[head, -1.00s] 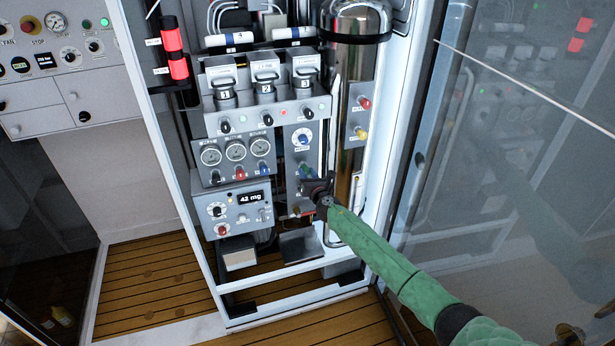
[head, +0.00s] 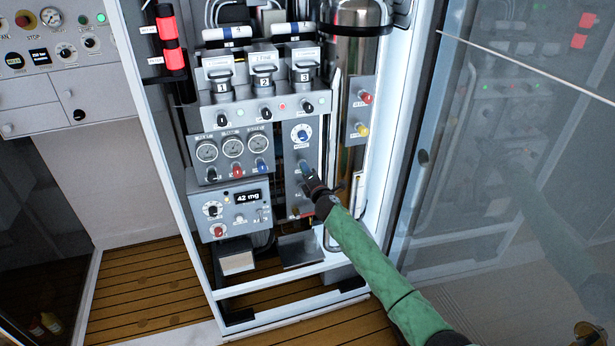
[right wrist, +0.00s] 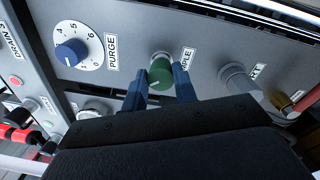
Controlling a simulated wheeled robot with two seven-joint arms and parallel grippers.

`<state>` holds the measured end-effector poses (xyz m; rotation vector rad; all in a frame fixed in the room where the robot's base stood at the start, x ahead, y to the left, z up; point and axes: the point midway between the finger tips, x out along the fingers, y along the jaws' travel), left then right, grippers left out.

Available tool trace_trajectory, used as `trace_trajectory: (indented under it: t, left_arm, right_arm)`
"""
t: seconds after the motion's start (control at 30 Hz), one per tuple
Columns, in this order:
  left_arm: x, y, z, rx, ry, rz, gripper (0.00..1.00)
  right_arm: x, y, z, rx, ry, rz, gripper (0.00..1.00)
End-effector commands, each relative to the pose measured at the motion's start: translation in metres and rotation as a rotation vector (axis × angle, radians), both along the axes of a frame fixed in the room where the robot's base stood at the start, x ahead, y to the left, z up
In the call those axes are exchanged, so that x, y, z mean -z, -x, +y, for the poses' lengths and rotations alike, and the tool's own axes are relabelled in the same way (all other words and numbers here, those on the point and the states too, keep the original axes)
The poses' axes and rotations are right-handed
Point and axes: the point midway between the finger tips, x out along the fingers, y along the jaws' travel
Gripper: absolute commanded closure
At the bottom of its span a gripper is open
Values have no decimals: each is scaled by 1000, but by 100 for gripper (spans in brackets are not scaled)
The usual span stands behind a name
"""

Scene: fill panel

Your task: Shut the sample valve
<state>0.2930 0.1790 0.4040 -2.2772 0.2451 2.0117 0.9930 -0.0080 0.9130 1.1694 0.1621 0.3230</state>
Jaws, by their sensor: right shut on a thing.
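The sample valve is a knob with a green face (right wrist: 160,69) and a pale line on it, on the grey panel in the right wrist view. The label beside it is partly hidden and ends in "PLE". My right gripper (right wrist: 162,84) has its two blue fingers on either side of the knob and is shut on it. In the head view the right gripper (head: 309,176) reaches the panel below the blue purge knob (head: 301,134) and hides the valve there. My left gripper is not in view.
Gauges (head: 232,148) and a "42 mg" box (head: 232,207) stand left of the arm. A glass door (head: 520,190) is at right.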

Motion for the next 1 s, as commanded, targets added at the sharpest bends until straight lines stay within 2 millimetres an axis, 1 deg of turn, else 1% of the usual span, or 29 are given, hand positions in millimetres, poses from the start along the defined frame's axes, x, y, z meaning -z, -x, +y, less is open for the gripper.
trace_trajectory:
  t: [0.03, 0.13, 0.3, 0.5, 0.8, 1.0]
  left_arm:
    - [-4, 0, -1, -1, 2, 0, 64]
    - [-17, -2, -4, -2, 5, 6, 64]
    - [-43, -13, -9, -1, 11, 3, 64]
    - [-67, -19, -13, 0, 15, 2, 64]
    - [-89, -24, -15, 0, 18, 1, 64]
    - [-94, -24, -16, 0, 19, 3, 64]
  right_arm:
    - [4, 0, 0, 1, -42, 14, 95]
    - [4, 0, 0, 1, -133, 45, 95]
    - [5, 0, -1, 2, -280, 93, 95]
    - [4, 0, 0, 2, -433, 142, 95]
    - [4, 0, 0, 1, -582, 191, 95]
    - [4, 0, 0, 1, -628, 206, 95]
